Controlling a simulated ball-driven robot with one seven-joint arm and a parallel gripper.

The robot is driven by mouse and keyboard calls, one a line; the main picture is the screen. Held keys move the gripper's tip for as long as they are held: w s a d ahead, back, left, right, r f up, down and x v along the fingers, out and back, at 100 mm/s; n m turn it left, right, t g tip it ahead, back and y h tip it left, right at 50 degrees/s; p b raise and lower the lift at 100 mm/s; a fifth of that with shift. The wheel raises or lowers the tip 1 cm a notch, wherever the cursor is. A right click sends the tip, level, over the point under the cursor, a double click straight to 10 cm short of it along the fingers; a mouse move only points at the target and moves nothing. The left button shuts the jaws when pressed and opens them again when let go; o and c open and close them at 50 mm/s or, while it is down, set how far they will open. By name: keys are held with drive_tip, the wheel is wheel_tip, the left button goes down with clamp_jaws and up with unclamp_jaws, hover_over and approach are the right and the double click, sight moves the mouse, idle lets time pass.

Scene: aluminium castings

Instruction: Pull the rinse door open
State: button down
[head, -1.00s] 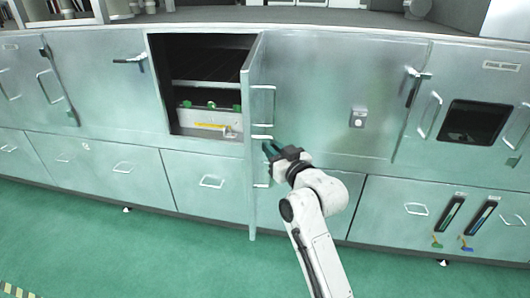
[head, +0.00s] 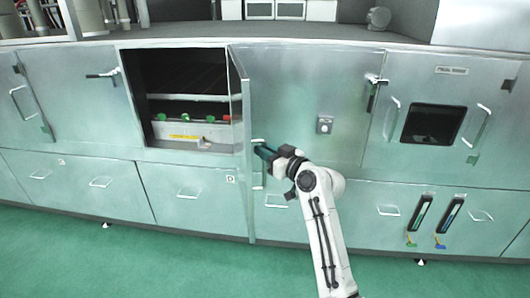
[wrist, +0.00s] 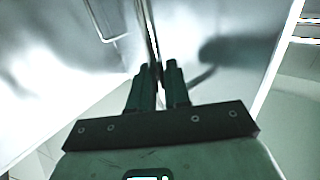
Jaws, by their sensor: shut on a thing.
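The steel door (head: 246,205) beside the open cupboard stands swung out toward me, seen nearly edge-on; I take it as the rinse door, though I read no label on it. Its bar handle (head: 257,187) shows on its right face. My gripper (head: 262,153) is at the upper part of this handle, to the right of the door's edge. In the wrist view, my gripper (wrist: 160,75) has its dark fingers close together on the thin upright bar of the handle (wrist: 151,35). The exact contact is partly hidden by the fingers.
The open cupboard (head: 190,97) holds a shelf and a pale panel with green and red knobs (head: 188,130). Closed drawers (head: 190,192) run below. A door with a dark window (head: 433,124) is at right. The green floor (head: 130,262) in front is clear.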

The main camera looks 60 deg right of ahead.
drive_tip(key=shift+w+d+r, duration=0.15)
drive_tip(key=shift+r, duration=0.1)
drive_tip(key=c, duration=1.5)
unclamp_jaws()
drive_tip(key=shift+f, duration=0.1)
drive_tip(key=shift+o, duration=1.4)
drive_tip(key=shift+w+d+f, duration=0.15)
drive_tip(key=shift+w+d, duration=0.05)
drive_tip(key=shift+d, duration=0.1)
drive_tip(key=b+v, duration=0.3)
drive_tip(key=v, duration=0.8)
drive_tip(key=shift+a, duration=0.15)
